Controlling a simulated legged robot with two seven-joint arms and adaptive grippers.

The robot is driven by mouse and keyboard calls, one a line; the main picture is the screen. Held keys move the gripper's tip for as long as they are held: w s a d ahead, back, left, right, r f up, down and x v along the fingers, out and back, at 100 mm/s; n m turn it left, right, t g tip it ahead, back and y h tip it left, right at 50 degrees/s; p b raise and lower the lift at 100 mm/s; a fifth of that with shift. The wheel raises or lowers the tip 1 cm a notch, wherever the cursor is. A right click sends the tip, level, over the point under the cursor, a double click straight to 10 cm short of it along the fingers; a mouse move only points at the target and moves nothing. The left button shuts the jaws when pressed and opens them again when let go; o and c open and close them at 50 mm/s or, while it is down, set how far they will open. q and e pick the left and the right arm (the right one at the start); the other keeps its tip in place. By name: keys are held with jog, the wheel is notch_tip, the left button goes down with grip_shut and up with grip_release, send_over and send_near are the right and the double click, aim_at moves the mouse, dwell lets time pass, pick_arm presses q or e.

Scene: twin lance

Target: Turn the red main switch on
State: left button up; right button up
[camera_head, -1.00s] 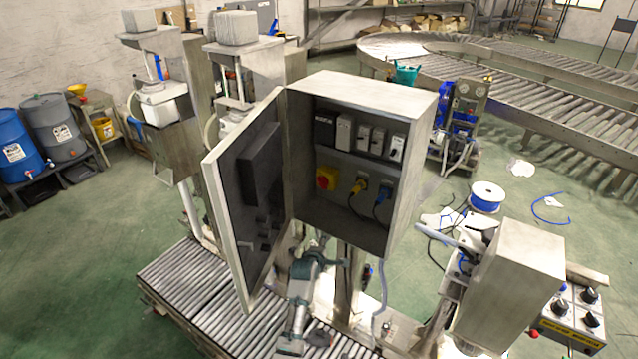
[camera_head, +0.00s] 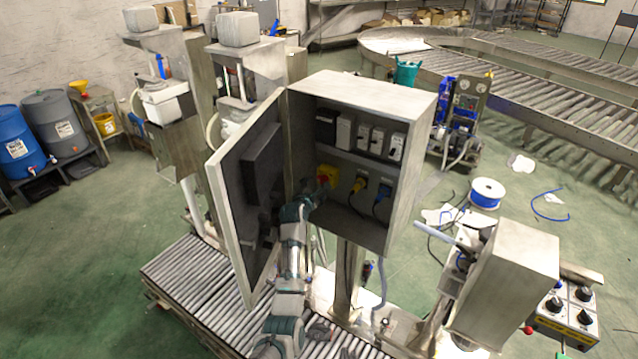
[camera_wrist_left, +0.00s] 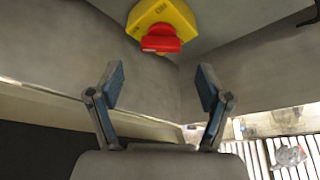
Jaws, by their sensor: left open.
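The red main switch (camera_wrist_left: 160,40) is a red knob on a yellow plate (camera_wrist_left: 180,12) with dark lettering, at the top of the left wrist view. In the head view the yellow plate (camera_head: 329,171) shows inside the open grey cabinet (camera_head: 410,180), low on the left of its panel, partly covered by my gripper. My left gripper (camera_head: 322,188) reaches into the cabinet from below. In the left wrist view its two blue-padded fingers (camera_wrist_left: 160,88) are open and empty, apart from the knob, which lies beyond them. My right gripper is not in view.
The cabinet door (camera_head: 232,190) stands open just left of my arm. Yellow (camera_head: 358,184) and blue (camera_head: 383,192) plugs with cables sit right of the switch. Several breaker modules (camera_head: 363,135) are above. A roller conveyor (camera_head: 200,290) runs below.

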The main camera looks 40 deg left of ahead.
aim_at(321, 183)
pick_arm(q)
jog(key=x, duration=0.3)
jog(key=shift+w+d, duration=0.2)
jog(key=shift+w, duration=0.25)
jog(key=shift+x, duration=0.85)
jog(key=shift+a+f, duration=0.2)
jog(key=shift+a, duration=0.25)
jog(key=shift+d+r, duration=0.1)
jog(key=shift+d, duration=0.05)
jog(key=c, duration=1.2)
jog(key=shift+o, duration=0.2)
jog(key=shift+d, duration=0.1)
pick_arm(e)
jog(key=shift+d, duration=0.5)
